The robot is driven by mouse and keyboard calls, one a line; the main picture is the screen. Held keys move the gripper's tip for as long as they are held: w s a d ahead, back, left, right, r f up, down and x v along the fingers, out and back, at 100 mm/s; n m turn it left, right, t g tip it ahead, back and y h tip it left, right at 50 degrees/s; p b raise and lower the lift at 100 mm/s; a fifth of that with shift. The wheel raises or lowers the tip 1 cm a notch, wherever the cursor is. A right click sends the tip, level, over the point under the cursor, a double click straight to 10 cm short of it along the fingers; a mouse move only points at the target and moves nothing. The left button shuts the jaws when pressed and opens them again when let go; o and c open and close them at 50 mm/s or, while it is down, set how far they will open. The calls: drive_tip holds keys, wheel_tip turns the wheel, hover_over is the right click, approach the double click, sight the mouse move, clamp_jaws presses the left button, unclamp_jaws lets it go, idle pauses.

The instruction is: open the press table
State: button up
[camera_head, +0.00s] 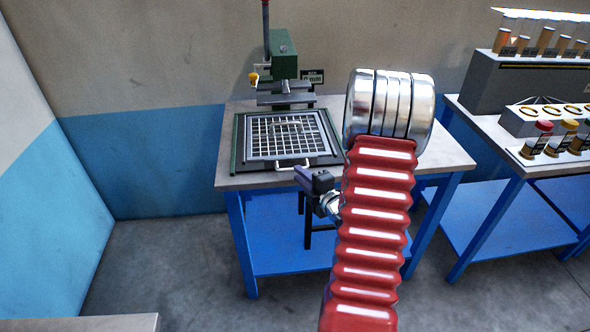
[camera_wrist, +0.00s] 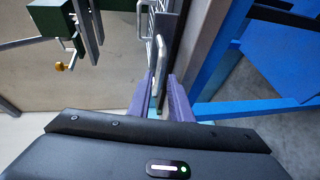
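The press table (camera_head: 246,160) is a dark sliding plate on the bench, under the green press (camera_head: 284,66). It carries a square frame with a grid (camera_head: 288,135). A silver bar handle (camera_head: 294,163) is on its front edge; it also shows in the wrist view (camera_wrist: 158,62). My gripper (camera_head: 303,176) is at the bench's front edge, just below and in front of the handle. In the wrist view its purple fingers (camera_wrist: 162,82) stand apart, with the handle's bar in line with the gap between them. Whether they touch the bar is not clear.
The press stands on a grey-topped bench with blue legs (camera_head: 240,240). A second bench (camera_head: 485,130) at the right holds a rack of tubes (camera_head: 545,40) and several small jars (camera_head: 545,138). The floor in front is clear. My red arm hides the bench's right part.

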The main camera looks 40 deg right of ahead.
drive_tip(key=shift+x, duration=2.45)
drive_tip(key=shift+c, duration=0.4)
clamp_jaws()
drive_tip(key=shift+f, duration=0.1)
drive_tip(key=shift+s+d, duration=0.1)
drive_tip(key=shift+d, duration=0.15)
drive_tip(key=shift+s+a+f, duration=0.1)
drive_tip(key=shift+a, duration=0.15)
